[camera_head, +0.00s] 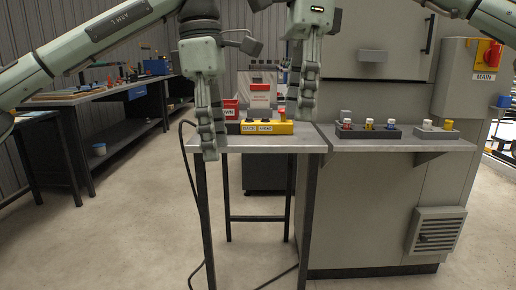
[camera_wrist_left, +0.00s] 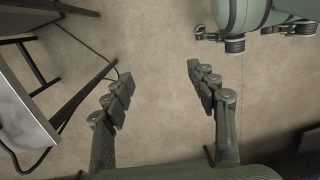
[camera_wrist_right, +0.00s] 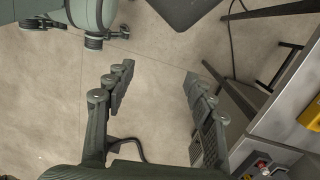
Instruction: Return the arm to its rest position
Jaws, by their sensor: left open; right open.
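My left gripper (camera_head: 211,152) hangs fingers-down in front of the left part of the small grey table in the head view. Its fingers stand apart with only bare floor between them in the left wrist view (camera_wrist_left: 160,78). My right gripper (camera_head: 305,115) also hangs fingers-down, in front of the table near the grey cabinet. In the right wrist view (camera_wrist_right: 158,76) its fingers are apart and nothing is between them. Both grippers are open and empty.
The small table (camera_head: 235,143) carries a yellow control box (camera_head: 268,128) and red-and-white boxes behind it. The grey cabinet (camera_head: 370,200) has a shelf with dark holders (camera_head: 370,134). A workbench (camera_head: 85,95) stands at the left. A cable hangs by the table. The floor in front is clear.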

